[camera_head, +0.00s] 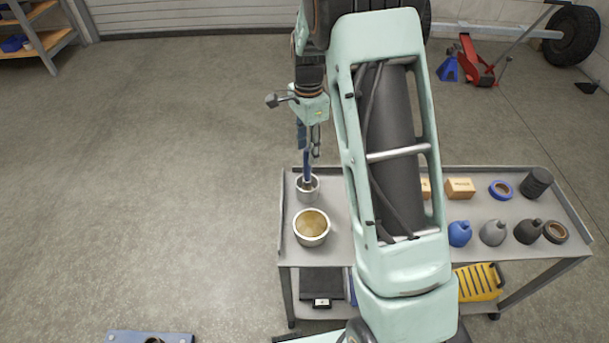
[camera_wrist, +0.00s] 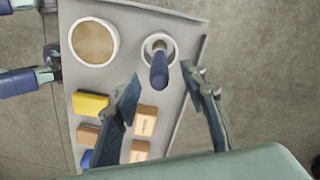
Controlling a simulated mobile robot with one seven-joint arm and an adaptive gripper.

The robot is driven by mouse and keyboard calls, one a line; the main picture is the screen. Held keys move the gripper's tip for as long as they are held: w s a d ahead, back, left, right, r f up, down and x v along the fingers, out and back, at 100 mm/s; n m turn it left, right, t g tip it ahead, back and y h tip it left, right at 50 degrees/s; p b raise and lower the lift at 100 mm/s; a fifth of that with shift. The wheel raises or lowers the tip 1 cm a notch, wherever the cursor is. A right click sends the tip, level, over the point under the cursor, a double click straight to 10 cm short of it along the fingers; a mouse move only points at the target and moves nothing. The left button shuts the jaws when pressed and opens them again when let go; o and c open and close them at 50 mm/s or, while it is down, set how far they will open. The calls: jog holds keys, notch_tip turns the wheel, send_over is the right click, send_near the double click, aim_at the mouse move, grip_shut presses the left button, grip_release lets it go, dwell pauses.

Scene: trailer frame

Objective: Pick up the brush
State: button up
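The brush shows as a dark blue handle standing up in a small metal can; I see the handle (camera_wrist: 159,72) in the wrist view and below my gripper in the head view (camera_head: 307,168). The can (camera_wrist: 150,43) stands on the grey cart and also shows in the head view (camera_head: 307,194). The brush's lower end is hidden inside the can. My gripper (camera_wrist: 162,76) is open, its fingers on either side of the handle in the wrist view. In the head view my gripper (camera_head: 309,145) is above the can. I cannot tell whether a finger touches the handle.
A wider can (camera_head: 311,226) with tan contents stands close to the brush can on the cart (camera_head: 337,240). Boxes (camera_head: 460,188), bottles (camera_head: 492,232) and tape rolls (camera_head: 501,190) stand farther right. My arm hides the cart's middle.

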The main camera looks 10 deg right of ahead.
aim_at(307, 172)
notch_tip(307, 172, down, 10)
jog(key=shift+r+b, duration=0.1)
jog(key=shift+b, duration=0.5)
grip_shut()
